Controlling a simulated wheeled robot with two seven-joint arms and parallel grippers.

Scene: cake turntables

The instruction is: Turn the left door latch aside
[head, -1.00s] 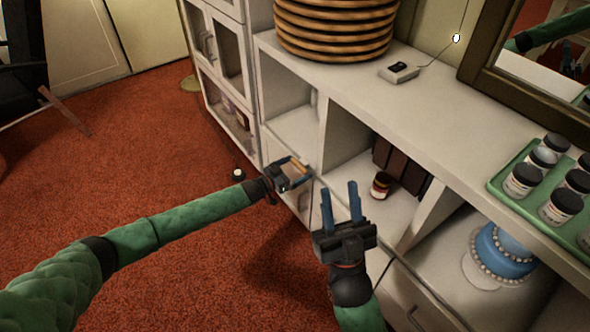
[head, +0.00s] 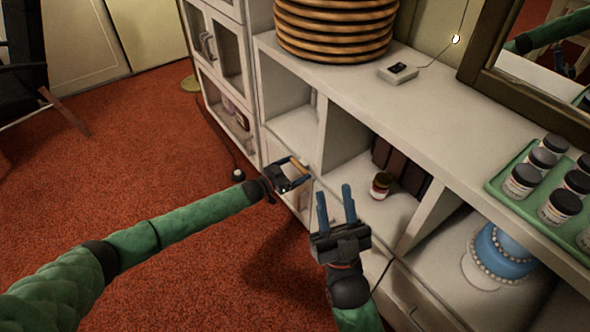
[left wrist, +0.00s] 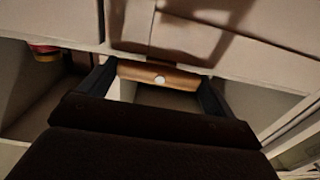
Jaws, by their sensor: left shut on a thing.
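The left door latch (left wrist: 148,73) is a short wooden bar with a pale round pivot at its middle. In the left wrist view it lies roughly level on pale panels, spanning between the two dark fingers. In the head view the latch (head: 299,163) shows as a small tan bar at the cabinet front. My left gripper (head: 298,170) is shut on it, one finger at each end. The door is largely hidden behind the gripper. My right gripper (head: 335,190) is open and empty, its blue fingers pointing up in front of the shelves.
A white shelf unit (head: 440,97) carries stacked hoops (head: 333,28), a small device (head: 398,73) and a green tray (head: 508,202) of jars. A jar (head: 381,186) and a blue cake (head: 500,250) stand in its compartments. Red carpet (head: 130,180) is open at left.

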